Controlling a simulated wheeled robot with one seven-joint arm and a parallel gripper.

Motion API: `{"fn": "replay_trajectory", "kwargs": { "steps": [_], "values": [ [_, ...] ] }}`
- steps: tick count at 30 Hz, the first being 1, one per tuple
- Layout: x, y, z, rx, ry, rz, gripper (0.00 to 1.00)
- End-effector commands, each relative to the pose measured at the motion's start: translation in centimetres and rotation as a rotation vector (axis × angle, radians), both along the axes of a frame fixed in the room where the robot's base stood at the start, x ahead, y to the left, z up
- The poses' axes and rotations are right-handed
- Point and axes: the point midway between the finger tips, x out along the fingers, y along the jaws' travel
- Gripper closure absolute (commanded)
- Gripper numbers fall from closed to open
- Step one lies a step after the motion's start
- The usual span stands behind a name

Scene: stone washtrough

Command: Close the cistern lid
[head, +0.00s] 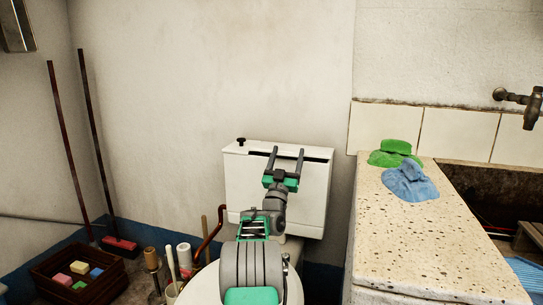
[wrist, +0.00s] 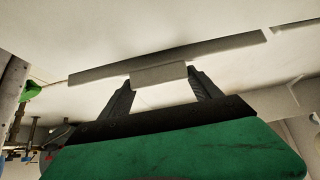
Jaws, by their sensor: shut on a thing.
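The white cistern (head: 240,185) stands against the back wall in the head view. Its lid (head: 318,150) is at the top, with a dark gap showing along the upper front, so it does not look fully closed. My gripper (head: 288,151) reaches up in front of the cistern, with its two dark fingers at the lid's front edge. In the wrist view my gripper (wrist: 161,77) has a pale grey tab (wrist: 158,75) between its fingertips, joined to a long grey edge strip (wrist: 220,48). The inside of the cistern is hidden.
A black knob (head: 241,141) is at the cistern's top left. A speckled stone counter (head: 430,245) with a green cloth (head: 390,147) and a blue cloth (head: 411,183) stands close on the right. A crate (head: 55,290) and poles are on the left. The wall above is clear.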

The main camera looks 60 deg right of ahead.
Motion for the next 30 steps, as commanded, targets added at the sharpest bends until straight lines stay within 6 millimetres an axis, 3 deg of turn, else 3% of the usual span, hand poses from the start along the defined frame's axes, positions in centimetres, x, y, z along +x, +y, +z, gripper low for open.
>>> {"fn": "replay_trajectory", "kwargs": {
  "steps": [1,6,23,24,30],
  "values": [
    [-0.4,-0.3,-1.3,0.012,0.007,-0.009,1.00],
    [-0.6,-0.4,-2.4,0.014,0.007,-0.012,1.00],
    [-0.6,-0.5,-3.2,0.018,0.010,-0.012,1.00],
    [-0.6,-0.5,-3.3,0.018,0.010,-0.012,0.26],
    [-0.6,-0.5,-3.3,0.020,0.011,-0.011,0.09]
  ]
}}
